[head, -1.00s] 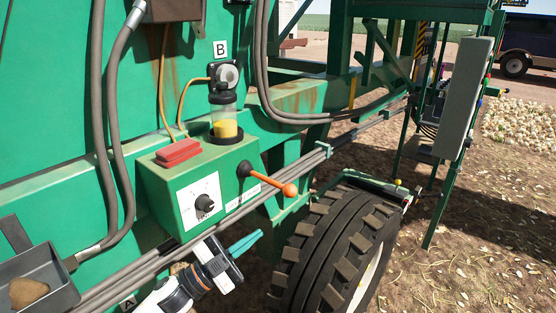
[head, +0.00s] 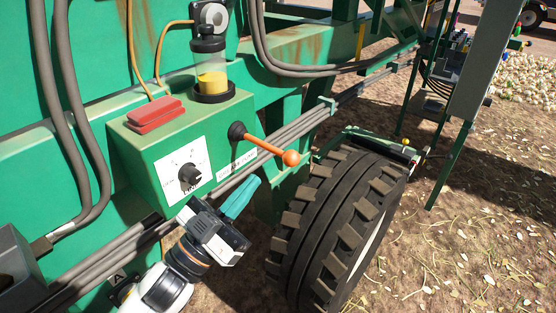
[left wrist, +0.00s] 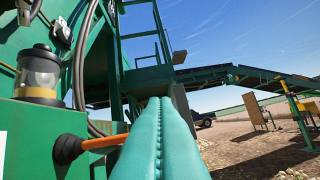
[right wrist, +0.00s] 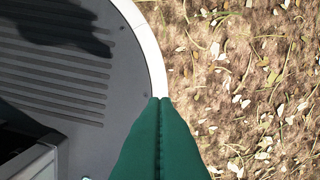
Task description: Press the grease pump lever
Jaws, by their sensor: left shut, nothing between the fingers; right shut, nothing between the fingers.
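The grease pump lever (head: 266,144) is an orange rod with a ball end and a black boot, sticking out of the green pump box (head: 146,165). It slants down to the right. My left gripper (head: 250,186), with teal fingers, is shut and empty just below the lever in the head view. In the left wrist view the fingers (left wrist: 159,105) cover the lever's outer end, and the orange rod (left wrist: 103,141) shows to their left. I cannot tell if they touch. My right gripper (right wrist: 161,105) is shut and empty, beside a grey rounded surface above the ground.
A clear reservoir with yellow grease (head: 212,82) and a red block (head: 153,115) sit on the box. A dial (head: 190,174) is on its front. Grey pipes (head: 285,138) run behind my left gripper. A large tire (head: 335,225) stands at the right.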

